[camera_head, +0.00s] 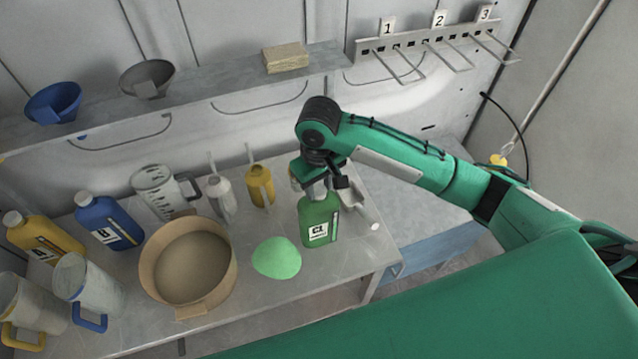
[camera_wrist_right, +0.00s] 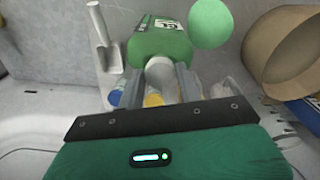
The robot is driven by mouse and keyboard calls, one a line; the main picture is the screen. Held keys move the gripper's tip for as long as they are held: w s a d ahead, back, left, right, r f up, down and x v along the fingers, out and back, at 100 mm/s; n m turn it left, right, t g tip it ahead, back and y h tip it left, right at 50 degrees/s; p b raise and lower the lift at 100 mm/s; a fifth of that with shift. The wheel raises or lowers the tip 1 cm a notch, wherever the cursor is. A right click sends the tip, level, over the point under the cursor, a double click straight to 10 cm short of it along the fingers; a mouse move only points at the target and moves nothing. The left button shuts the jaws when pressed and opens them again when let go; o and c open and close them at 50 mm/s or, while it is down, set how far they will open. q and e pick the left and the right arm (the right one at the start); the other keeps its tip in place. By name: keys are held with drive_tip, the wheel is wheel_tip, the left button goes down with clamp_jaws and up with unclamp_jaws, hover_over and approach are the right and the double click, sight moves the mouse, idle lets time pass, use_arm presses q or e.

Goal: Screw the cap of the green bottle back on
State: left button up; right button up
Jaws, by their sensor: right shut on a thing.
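The green bottle (camera_head: 318,222) with a white label stands upright near the right end of the table. It also shows in the right wrist view (camera_wrist_right: 160,43). My right gripper (camera_head: 318,188) points down over the bottle's top. In the right wrist view its fingers (camera_wrist_right: 165,78) are shut on a pale round cap (camera_wrist_right: 159,70) at the bottle's mouth. The cap is mostly hidden in the head view, and I cannot tell whether it is fully seated. My left gripper is not in view.
A grey scoop (camera_head: 353,196) lies close beside the bottle, with a small white disc (camera_head: 375,226) near the table edge. A light green rounded thing (camera_head: 277,258) and a tan basin (camera_head: 150,262) are to the left. Blue (camera_head: 108,222) and yellow (camera_head: 42,238) bottles stand farther left.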

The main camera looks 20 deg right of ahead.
drive_tip(key=shift+m, duration=0.8)
drive_tip(key=m, duration=0.3)
drive_tip(key=shift+a+f, duration=0.1)
drive_tip(key=shift+m, duration=1.1)
drive_tip(key=shift+m, duration=1.2)
drive_tip(key=o, duration=1.3)
